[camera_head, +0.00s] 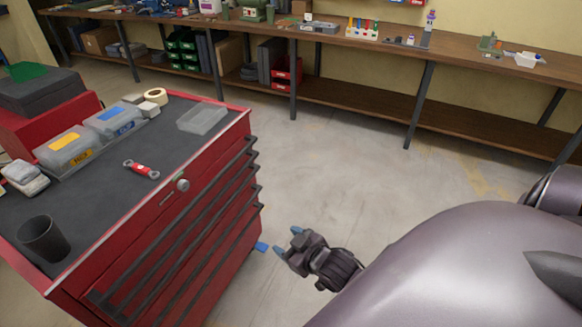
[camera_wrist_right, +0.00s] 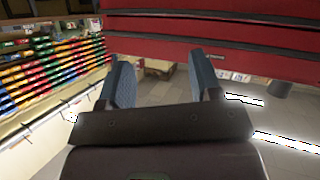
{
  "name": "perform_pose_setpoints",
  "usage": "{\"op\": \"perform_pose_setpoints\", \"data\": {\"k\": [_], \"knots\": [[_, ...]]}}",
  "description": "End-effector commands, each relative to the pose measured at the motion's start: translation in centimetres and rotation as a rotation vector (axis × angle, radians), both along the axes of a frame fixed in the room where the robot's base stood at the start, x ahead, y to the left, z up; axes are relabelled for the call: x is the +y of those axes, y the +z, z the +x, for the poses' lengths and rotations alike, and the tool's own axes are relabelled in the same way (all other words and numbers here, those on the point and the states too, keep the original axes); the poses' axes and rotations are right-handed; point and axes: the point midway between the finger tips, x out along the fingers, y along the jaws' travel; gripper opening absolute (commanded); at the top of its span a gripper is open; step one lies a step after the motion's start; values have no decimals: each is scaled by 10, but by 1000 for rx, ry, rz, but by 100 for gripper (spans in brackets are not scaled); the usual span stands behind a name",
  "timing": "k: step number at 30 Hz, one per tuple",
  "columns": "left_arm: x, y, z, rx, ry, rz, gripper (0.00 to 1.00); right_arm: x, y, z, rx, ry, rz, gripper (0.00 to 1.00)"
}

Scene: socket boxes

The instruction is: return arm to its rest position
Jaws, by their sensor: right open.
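My right gripper (camera_head: 288,244) hangs beside the red tool cabinet (camera_head: 225,205), below its top and to its right, over the floor. Its two blue-tipped fingers are apart with nothing between them. In the right wrist view the open fingers of my right gripper (camera_wrist_right: 160,80) point toward the red drawer fronts of the cabinet (camera_wrist_right: 215,35). My right arm (camera_head: 440,265) fills the lower right of the head view. My left gripper is not in view.
A long wooden workbench (camera_head: 390,45) stands at the back. The floor (camera_head: 350,150) between is clear.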

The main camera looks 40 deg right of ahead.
Motion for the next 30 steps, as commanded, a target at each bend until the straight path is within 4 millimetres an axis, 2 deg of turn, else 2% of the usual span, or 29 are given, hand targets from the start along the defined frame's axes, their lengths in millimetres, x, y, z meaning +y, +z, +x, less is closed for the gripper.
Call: {"op": "perform_pose_setpoints", "data": {"k": [7,8,12,18,21,24,30], "knots": [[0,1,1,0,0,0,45,0,0,0,1,1,-3,58],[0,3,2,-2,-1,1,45,5,3,0,5,9,-11,58],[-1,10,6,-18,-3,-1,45,20,-17,-37,74,-13,27,58],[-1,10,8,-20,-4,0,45,35,-42,-91,169,-56,82,58],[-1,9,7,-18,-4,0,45,37,-50,-109,200,-74,95,58],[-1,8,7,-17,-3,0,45,37,-53,-116,212,-80,98,58],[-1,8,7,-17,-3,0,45,37,-53,-116,212,-80,98,58]]}}
